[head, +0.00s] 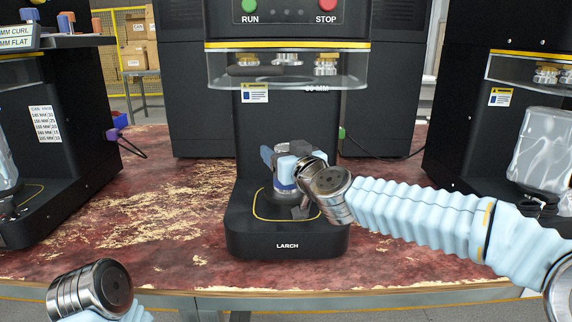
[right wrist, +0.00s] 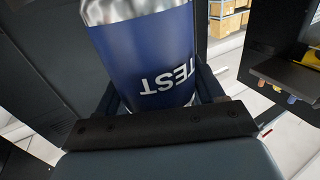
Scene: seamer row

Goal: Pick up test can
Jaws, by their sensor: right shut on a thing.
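The test can (right wrist: 150,48) is dark blue with a bright metal end and white "TEST" lettering, which reads upside down in the right wrist view. My right gripper (right wrist: 157,92) is shut on it, with a finger on either side. In the head view the can (head: 289,147) is at the middle seamer, over the round plate of its base, partly hidden by my right gripper and wrist. I cannot tell whether it touches the plate. My left arm shows at the lower left, but its gripper is out of view.
The middle seamer (head: 288,245), marked LARCH, has a clear guard (head: 225,70) and seaming heads above the can. Other seamers stand left (head: 85,165) and right (head: 465,150). The worn red bench top (head: 170,200) is bare between them.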

